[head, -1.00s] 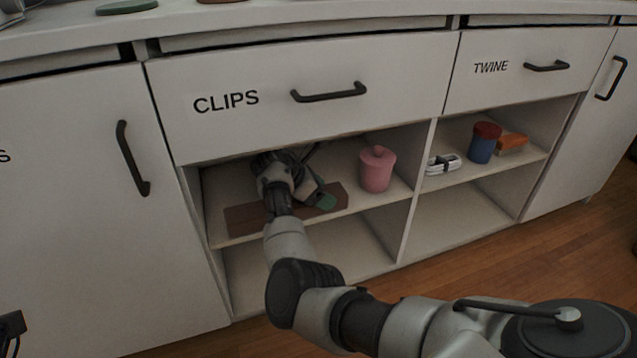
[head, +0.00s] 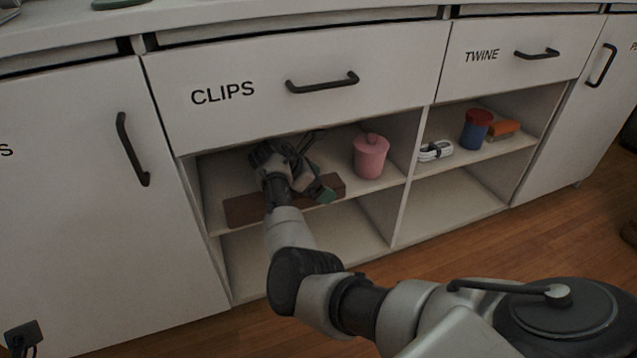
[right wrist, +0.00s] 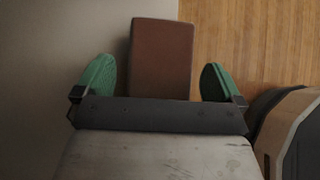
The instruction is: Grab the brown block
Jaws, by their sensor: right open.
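The brown block (head: 243,209) is a long, low block lying near the front edge of the upper shelf in the open compartment under the CLIPS drawer. My right gripper (head: 303,188) reaches into this compartment over the block, and my wrist hides the block's middle. One green fingertip shows near the block's right end. In the right wrist view, the brown block (right wrist: 161,58) stands between the two green fingertips of my right gripper (right wrist: 158,84). The fingers are open, with a gap on each side of the block. My left gripper is not in view.
A pink lidded jar (head: 370,156) stands right of the block on the same shelf. The neighbouring compartment holds a white bundled cable (head: 435,151), a blue and red jar (head: 474,130) and an orange item (head: 503,129). The CLIPS drawer (head: 220,125) is shut above. The lower shelves look empty.

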